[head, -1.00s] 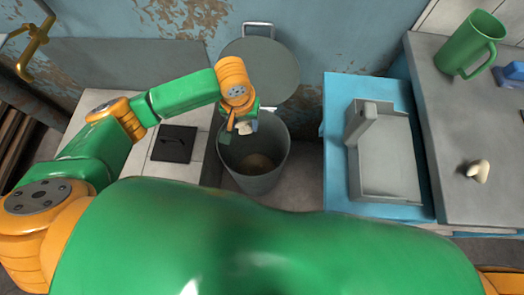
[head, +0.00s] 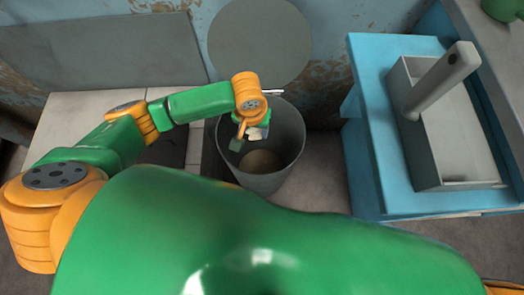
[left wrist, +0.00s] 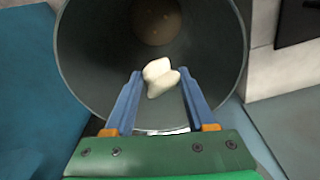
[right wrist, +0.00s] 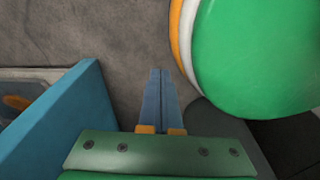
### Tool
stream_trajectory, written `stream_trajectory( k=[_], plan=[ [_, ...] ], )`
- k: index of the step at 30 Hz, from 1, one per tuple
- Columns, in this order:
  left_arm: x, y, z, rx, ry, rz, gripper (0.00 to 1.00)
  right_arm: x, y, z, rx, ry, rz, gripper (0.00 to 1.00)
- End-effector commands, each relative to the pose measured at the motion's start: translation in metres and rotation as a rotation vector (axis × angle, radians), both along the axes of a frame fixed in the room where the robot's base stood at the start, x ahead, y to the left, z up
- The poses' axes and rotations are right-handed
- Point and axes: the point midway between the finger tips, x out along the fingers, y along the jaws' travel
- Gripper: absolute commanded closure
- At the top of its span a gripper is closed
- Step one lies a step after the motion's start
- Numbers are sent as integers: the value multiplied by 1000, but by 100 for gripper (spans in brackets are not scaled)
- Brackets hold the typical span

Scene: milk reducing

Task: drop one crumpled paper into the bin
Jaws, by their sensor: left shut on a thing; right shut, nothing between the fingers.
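The grey round bin (head: 292,150) stands open on the floor near the middle of the head view; its opening also fills much of the left wrist view (left wrist: 90,65). My left gripper (head: 246,136) is over the bin's mouth. It is shut on a cream crumpled paper (left wrist: 161,78), held between the blue fingertips. The paper also shows small in the head view (head: 256,132). Beneath it the bin's bottom is visible. My right gripper (right wrist: 161,72) is shut and empty, its fingertips together; it is outside the head view.
The bin's round lid (head: 260,42) is raised behind it against the wall. A blue cabinet (head: 365,130) with a grey tray (head: 425,170) stands to the right. White tiled surface (head: 75,115) lies to the left. A green mug (head: 503,8) is partly visible at top right.

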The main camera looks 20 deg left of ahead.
Motion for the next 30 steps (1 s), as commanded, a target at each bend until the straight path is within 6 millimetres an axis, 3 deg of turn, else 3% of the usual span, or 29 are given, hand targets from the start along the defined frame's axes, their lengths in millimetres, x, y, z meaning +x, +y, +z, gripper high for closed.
stream_trajectory(
  k=[1,8,9,13,22,30],
  plan=[
    [0,0,-6,0,-1,0,95,5,-5,-7,-8,-10,-1,100],
    [0,0,-3,1,0,0,95,17,-9,-4,-14,-32,-4,100],
    [0,0,-3,0,0,0,42,17,-9,-4,-14,-31,-4,100],
    [0,0,-3,0,0,0,10,16,-9,-4,-13,-28,-4,100],
    [0,0,1,0,0,-1,10,12,-7,-2,-10,-23,-5,100],
    [-6,-1,57,-2,-2,-1,10,-1,1,25,1,6,6,100]
  ],
)
